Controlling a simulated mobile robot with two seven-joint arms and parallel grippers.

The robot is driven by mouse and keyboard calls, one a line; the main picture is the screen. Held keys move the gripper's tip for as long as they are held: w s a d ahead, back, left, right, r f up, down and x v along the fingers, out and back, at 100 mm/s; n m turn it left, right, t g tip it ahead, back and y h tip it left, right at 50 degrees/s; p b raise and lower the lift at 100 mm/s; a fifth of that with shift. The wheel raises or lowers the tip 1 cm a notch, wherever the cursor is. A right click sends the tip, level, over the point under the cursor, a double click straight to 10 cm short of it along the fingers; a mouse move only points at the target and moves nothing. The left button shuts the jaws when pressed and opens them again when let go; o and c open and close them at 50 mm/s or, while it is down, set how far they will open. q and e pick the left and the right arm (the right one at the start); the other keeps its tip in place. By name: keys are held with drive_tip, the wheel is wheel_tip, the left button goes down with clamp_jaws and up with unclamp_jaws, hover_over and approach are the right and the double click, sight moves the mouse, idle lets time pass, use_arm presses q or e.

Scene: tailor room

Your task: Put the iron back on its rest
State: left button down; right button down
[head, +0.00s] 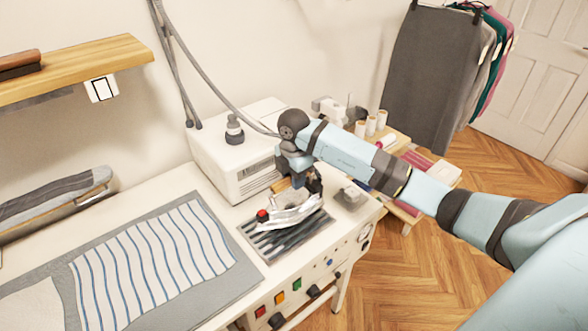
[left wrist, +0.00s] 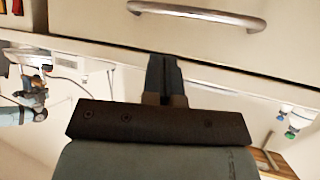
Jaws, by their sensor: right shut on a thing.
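The iron (head: 290,215), white and silver with a red knob, is over the ridged dark rest (head: 262,249) at the right end of the white ironing table. It looks level and covers part of the rest; I cannot tell whether its sole touches the ridges. My right gripper (head: 308,184) is shut on the iron's handle from above, and the arm hides part of the handle. My left gripper (left wrist: 164,77) shows in the left wrist view with its fingers together and nothing between them. It is outside the head view.
A striped cloth (head: 150,255) lies on a grey mat left of the rest. A white steam unit (head: 240,150) stands behind, its hose rising. Buttons line the table's front edge. In the left wrist view, a drawer handle (left wrist: 198,14) is near my left fingers.

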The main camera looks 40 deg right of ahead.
sight(294, 197)
drive_tip(key=shift+f, duration=2)
drive_tip(key=c, duration=1.2)
unclamp_jaws()
drive_tip(key=shift+f, duration=0.2)
drive_tip(key=o, duration=0.3)
drive_tip(key=shift+s, duration=0.1)
drive_tip(key=shift+o, duration=0.3)
drive_tip(key=shift+a+r, duration=0.1)
